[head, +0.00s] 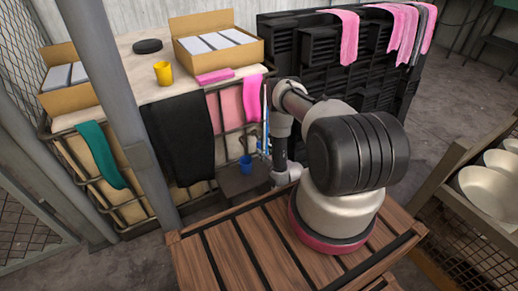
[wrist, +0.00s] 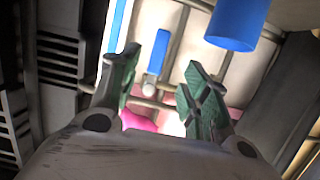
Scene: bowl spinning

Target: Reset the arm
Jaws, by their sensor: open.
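My gripper (wrist: 158,78) is open and empty in the wrist view, with its two greenish fingers apart. Between and beyond the fingers are the metal bars of a cage and pale panels. In the head view my arm (head: 300,100) reaches over from its base on the wooden slatted top (head: 225,250) and hangs down by the caged container (head: 130,212). The fingers cannot be made out in the head view. A blue cup (head: 246,163) stands low beside the arm's end. A blue cylinder (wrist: 235,22) shows at upper right in the wrist view.
Black stacked crates (head: 290,55) with pink cloths (head: 345,38) stand behind the arm. The container's top holds a yellow cup (head: 162,73), a black disc (head: 147,46) and open boxes (head: 215,40). A rack of white bowls (head: 485,190) is at right. A grey post (head: 110,90) crosses the left.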

